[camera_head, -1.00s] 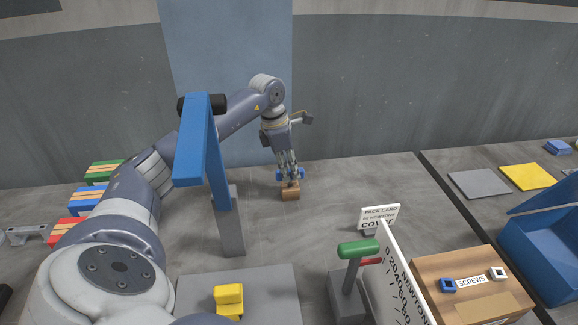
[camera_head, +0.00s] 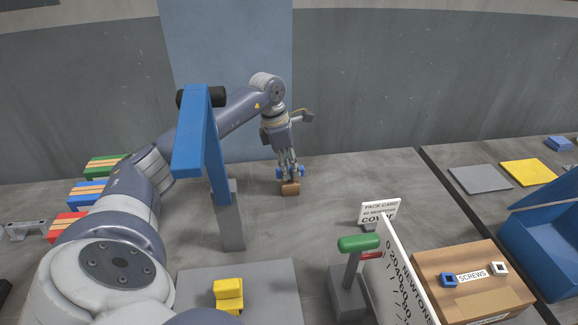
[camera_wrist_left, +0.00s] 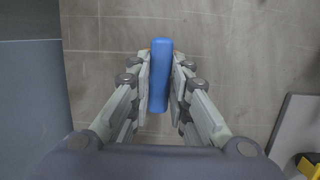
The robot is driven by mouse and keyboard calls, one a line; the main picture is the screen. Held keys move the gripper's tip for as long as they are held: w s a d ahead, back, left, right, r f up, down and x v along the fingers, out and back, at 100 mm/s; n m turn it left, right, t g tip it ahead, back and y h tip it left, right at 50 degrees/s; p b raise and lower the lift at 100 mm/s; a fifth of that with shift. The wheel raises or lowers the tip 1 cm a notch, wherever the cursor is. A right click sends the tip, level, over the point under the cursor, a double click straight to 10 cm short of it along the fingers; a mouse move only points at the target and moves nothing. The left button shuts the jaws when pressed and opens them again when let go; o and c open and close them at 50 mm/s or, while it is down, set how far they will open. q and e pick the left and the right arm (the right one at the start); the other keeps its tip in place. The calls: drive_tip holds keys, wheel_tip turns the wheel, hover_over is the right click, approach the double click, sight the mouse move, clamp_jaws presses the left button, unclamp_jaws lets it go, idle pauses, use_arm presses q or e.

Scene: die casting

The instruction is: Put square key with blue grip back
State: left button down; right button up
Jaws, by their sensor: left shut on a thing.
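My left gripper (camera_head: 289,172) points down at the back of the bench and is shut on the square key with the blue grip. In the left wrist view, the blue grip (camera_wrist_left: 161,75) lies lengthwise between the fingers (camera_wrist_left: 160,88). In the head view, ends of the blue grip stick out on both sides of the fingers. A small brown block (camera_head: 290,188) is directly below the gripper. The key's shaft is hidden or too small to make out, so I cannot tell whether it is in the block. My right gripper is not in view.
A blue arm on a grey post (camera_head: 228,215) stands left of the gripper. Green, blue and red racks (camera_head: 90,195) are behind my left arm. Bench around the block is clear.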

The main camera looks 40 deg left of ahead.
use_arm(q)
drive_tip(key=shift+f, duration=0.2)
drive_tip(key=c, duration=1.4)
unclamp_jaws()
drive_tip(key=shift+r, duration=0.1)
drive_tip(key=v, duration=1.2)
